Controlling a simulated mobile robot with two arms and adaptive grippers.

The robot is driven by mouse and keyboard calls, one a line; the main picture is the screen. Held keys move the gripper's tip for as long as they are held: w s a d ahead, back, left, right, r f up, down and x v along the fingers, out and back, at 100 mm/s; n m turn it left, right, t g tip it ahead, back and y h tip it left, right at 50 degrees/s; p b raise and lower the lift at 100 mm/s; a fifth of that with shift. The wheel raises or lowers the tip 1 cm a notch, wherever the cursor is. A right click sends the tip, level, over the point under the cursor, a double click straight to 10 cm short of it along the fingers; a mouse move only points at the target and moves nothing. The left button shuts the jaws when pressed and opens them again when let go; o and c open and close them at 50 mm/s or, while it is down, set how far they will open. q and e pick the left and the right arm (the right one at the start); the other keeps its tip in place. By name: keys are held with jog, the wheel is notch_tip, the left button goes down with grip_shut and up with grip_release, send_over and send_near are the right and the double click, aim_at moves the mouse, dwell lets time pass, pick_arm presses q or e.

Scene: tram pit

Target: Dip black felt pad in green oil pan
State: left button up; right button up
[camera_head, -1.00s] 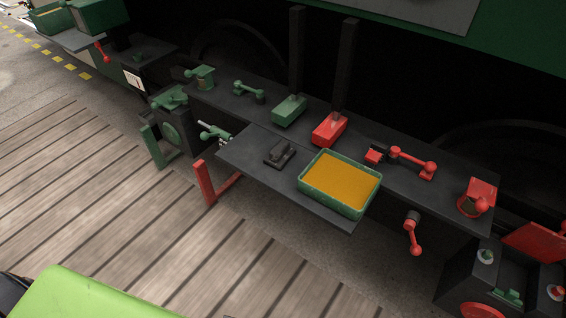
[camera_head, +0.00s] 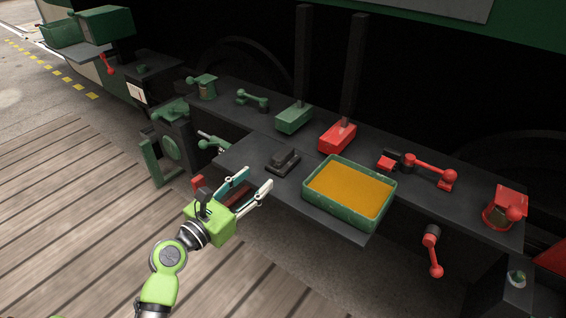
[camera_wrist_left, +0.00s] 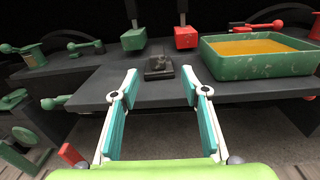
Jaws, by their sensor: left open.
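The black felt pad (camera_head: 284,161) lies on the dark grey shelf, left of the pan. The green oil pan (camera_head: 335,211) holds orange-yellow oil and stands on the same shelf (camera_head: 240,156). My left gripper (camera_head: 254,182) is open and empty, in front of the shelf's left part and short of the pad. In the left wrist view the pad (camera_wrist_left: 158,66) shows ahead, between the open fingers (camera_wrist_left: 160,82), and the pan (camera_wrist_left: 262,66) stands to the right. My right gripper is not in view.
Behind the shelf, a long dark bench carries a green block (camera_head: 294,119), a red block (camera_head: 337,135) and red and green levers. A red lever (camera_head: 433,252) hangs below at the right. Wooden planks (camera_head: 70,210) cover the floor at left.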

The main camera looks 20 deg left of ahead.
aim_at(283, 152)
pick_arm(q)
jog(key=shift+n, duration=0.3)
jog(key=x, duration=0.8)
jog(key=shift+w+a+r+b, duration=0.2)
jog(key=shift+w+b, duration=0.1)
jog(key=shift+b, duration=0.05)
jog(key=shift+b+x, duration=0.7)
jog(key=shift+x, duration=2)
jog(key=shift+f, duration=0.2)
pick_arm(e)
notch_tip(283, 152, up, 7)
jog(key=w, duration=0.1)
pick_arm(q)
jog(key=shift+a, duration=0.1)
grip_shut()
